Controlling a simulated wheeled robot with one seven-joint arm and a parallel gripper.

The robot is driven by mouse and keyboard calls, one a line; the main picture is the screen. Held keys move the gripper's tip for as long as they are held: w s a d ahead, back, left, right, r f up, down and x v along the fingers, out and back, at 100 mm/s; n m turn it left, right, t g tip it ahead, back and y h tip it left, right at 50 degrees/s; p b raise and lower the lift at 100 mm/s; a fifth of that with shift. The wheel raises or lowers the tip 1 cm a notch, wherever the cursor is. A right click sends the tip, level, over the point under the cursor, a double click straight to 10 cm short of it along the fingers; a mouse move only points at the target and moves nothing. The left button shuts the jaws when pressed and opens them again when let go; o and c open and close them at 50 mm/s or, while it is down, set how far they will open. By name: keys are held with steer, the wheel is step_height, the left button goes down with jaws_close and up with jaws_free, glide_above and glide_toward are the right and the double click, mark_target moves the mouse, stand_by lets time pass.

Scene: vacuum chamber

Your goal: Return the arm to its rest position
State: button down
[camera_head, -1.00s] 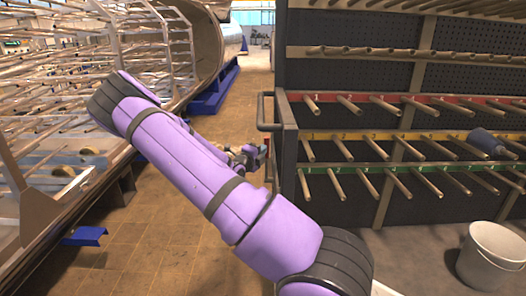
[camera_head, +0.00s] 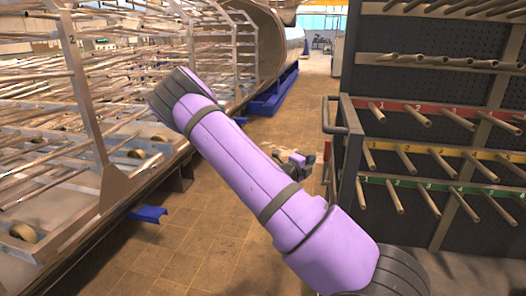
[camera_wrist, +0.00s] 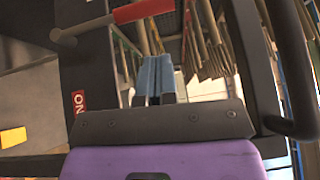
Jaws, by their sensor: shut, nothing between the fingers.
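My arm is purple with dark joints and stretches across the middle of the head view. My gripper (camera_head: 302,160) shows small behind the forearm, close to the left end of the peg rack. In the wrist view my gripper (camera_wrist: 154,78) has its two blue fingers together, with nothing between them. The fingers point toward the rack's rows of pegs, which appear tilted in that view. I cannot tell the exact gap between the gripper and the rack frame.
The dark rack (camera_head: 352,180) with red, yellow and green rails of pegs stands at right, its side handle (camera_head: 326,115) sticking out. A metal frame of rods (camera_head: 100,150) runs along the left. A low blue bracket (camera_head: 148,214) is on the floor. The tiled aisle (camera_head: 190,255) between is clear.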

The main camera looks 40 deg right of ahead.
steer(key=shift+r, duration=0.1)
steer(key=s+a+r+n+t+y, duration=0.1)
steer(key=s+a+r+n+y, duration=0.5)
steer(key=a+n, duration=0.5)
steer(key=s+a+r+n+t+y, duration=0.1)
steer(key=s+a+r+n+y, duration=0.5)
steer(key=s+a+r+n, duration=0.4)
steer(key=s+a+r+n+t+y, duration=0.1)
steer(key=s+a+r+n+y, duration=0.5)
steer(key=a+n, duration=0.8)
steer(key=s+r, duration=0.2)
steer(key=s, duration=0.1)
steer(key=shift+s+a+r+y, duration=0.3)
steer(key=shift+s+a, duration=0.05)
steer(key=shift+a, duration=0.05)
